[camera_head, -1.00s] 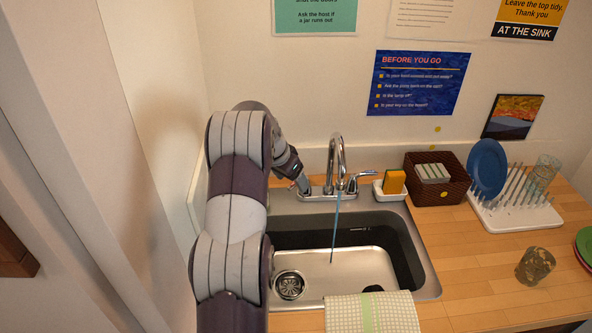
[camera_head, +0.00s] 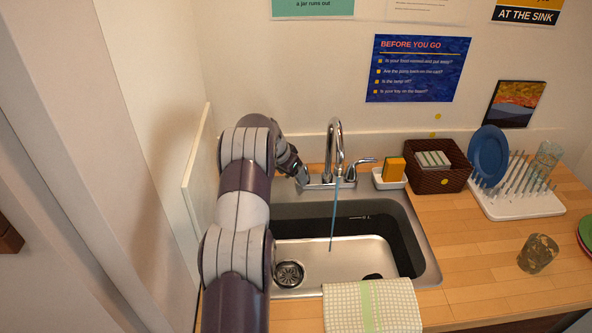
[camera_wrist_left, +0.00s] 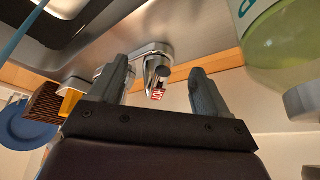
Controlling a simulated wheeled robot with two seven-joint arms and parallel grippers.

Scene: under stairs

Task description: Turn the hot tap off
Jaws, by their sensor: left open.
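The chrome faucet (camera_head: 336,150) stands behind the steel sink (camera_head: 420,235), and a thin stream of water (camera_head: 333,215) runs from its spout. The hot tap handle (camera_wrist_left: 160,70) with a red HOT label shows in the left wrist view, between my finger tips. In the head view my arm and gripper hide it. My left gripper (camera_wrist_left: 160,84) is open, one finger on either side of the handle, with gaps visible. In the head view the left gripper (camera_head: 301,176) is at the faucet's left end. The other lever (camera_head: 362,161) is right of the spout. My right gripper is not in view.
A sponge (camera_head: 393,168) in a white dish, a brown basket (camera_head: 436,180) and a dish rack (camera_head: 520,205) stand to the right. A checked towel (camera_head: 345,305) hangs at the sink's front. In the wrist view a green bottle (camera_wrist_left: 285,35) is close beside the gripper.

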